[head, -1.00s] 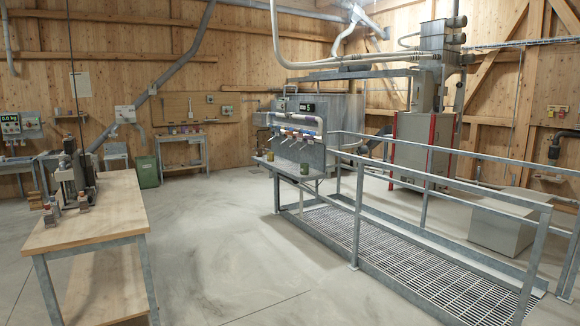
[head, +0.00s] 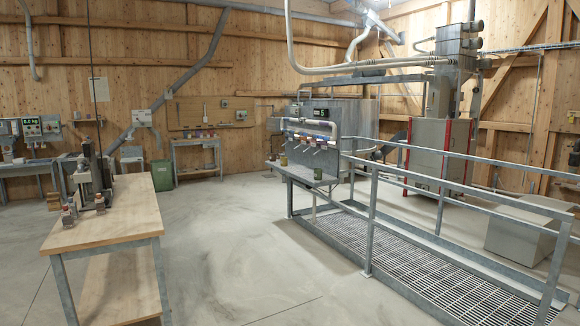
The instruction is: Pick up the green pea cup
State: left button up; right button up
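A small dark green cup (head: 318,174) stands at the right end of the ledge under the dispenser taps, far across the floor. A second small olive-brown cup (head: 283,160) sits further back on the same ledge, below the taps. At this distance I cannot read a label or see the contents of either cup. Neither of my grippers is in view.
A wooden workbench (head: 110,222) with a small machine (head: 92,178) stands at the left. A metal railing (head: 440,180) and grated walkway (head: 390,248) fill the right. A green bin (head: 162,175) stands at the back. The concrete floor (head: 230,230) between is clear.

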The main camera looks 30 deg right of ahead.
aim_at(317, 172)
jog(key=i+l+z, duration=0.25)
jog(key=i, duration=0.25)
jog(key=i+z, duration=0.25)
jog(key=i, duration=0.3)
jog(key=i+z, duration=0.15)
jog(key=i, duration=1.85)
jog(key=i+j+z, duration=0.1)
jog(key=i+z, duration=0.3)
jog(key=i, duration=0.15)
jog(key=i+j+z, duration=0.35)
jog(key=i, duration=0.15)
jog(key=i+j+z, duration=0.4)
jog(key=i+l, duration=0.1)
